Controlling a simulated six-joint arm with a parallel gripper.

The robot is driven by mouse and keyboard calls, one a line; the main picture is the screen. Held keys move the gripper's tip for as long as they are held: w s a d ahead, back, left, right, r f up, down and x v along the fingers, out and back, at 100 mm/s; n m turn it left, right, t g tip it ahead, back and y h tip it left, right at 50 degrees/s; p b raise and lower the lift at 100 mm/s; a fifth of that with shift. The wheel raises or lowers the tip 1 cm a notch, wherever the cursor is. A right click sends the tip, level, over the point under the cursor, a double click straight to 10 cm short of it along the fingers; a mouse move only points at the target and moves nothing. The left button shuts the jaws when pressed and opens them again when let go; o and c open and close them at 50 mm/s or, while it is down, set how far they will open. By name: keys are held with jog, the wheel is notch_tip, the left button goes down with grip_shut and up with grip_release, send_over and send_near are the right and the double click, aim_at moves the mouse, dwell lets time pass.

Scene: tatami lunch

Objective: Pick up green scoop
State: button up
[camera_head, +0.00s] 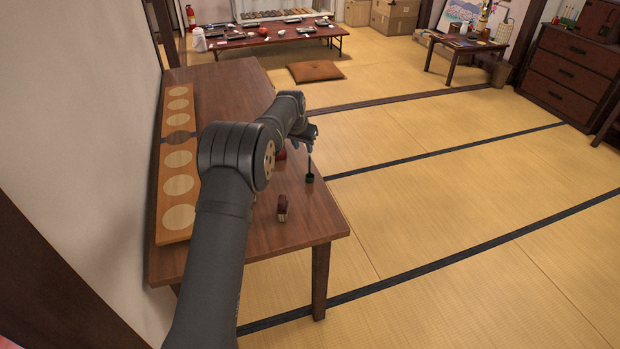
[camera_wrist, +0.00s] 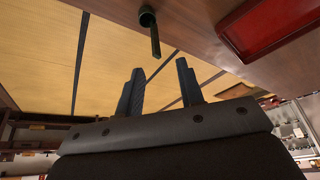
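The green scoop stands near the right edge of the wooden table, its dark cup (camera_head: 310,178) down and its thin handle pointing up. In the wrist view the scoop's dark green cup (camera_wrist: 147,15) is at the top, with the handle (camera_wrist: 155,42) reaching toward the space between my fingers. My gripper (camera_wrist: 158,68) is open, with two dark fingers apart and nothing between them. In the head view my gripper (camera_head: 309,142) is at the top of the handle; I cannot tell whether they touch.
The wooden table (camera_head: 235,240) carries a long board with pale circles (camera_head: 179,186) on the left and a small dark red block (camera_head: 282,208) in front. A red tray (camera_wrist: 262,28) lies beside the scoop. Tatami floor is open to the right.

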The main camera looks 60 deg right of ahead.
send_over(310, 176)
jog(key=a, duration=0.3)
notch_tip(310, 176, down, 5)
jog(key=x, duration=0.3)
jog(key=shift+d, duration=0.45)
jog(key=shift+x, duration=0.85)
jog(key=shift+c, duration=0.4)
grip_shut()
